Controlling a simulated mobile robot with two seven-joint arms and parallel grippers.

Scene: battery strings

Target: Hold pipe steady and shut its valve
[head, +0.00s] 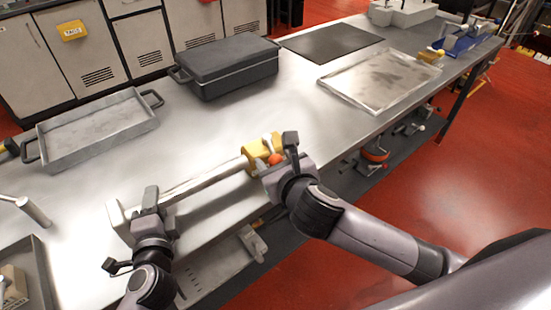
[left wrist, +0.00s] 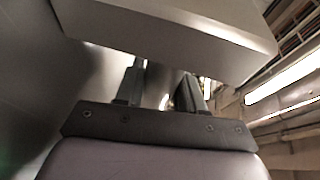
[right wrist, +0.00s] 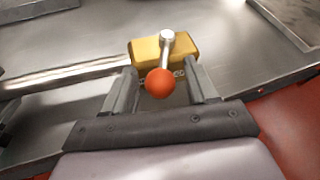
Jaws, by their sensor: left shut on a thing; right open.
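The pale metal pipe (head: 205,181) lies along the front of the steel table. Its right end meets a yellow valve body (head: 257,153), also seen in the right wrist view (right wrist: 185,47). A short silver lever (right wrist: 166,62) with an orange ball knob (right wrist: 160,83) sticks out of the valve toward me. My left gripper (head: 149,203) is shut on the pipe near its left end, beside a pale end block (head: 120,222); this block covers much of the left wrist view, so the grip itself is partly hidden. My right gripper (right wrist: 163,85) is open, its fingers on either side of the orange knob.
A grey handled tray (head: 95,135) and a dark lidded pan (head: 228,70) stand behind the pipe. A black mat (head: 332,42) and a shallow metal tray (head: 380,80) lie farther right. The table's front edge runs just under my arms.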

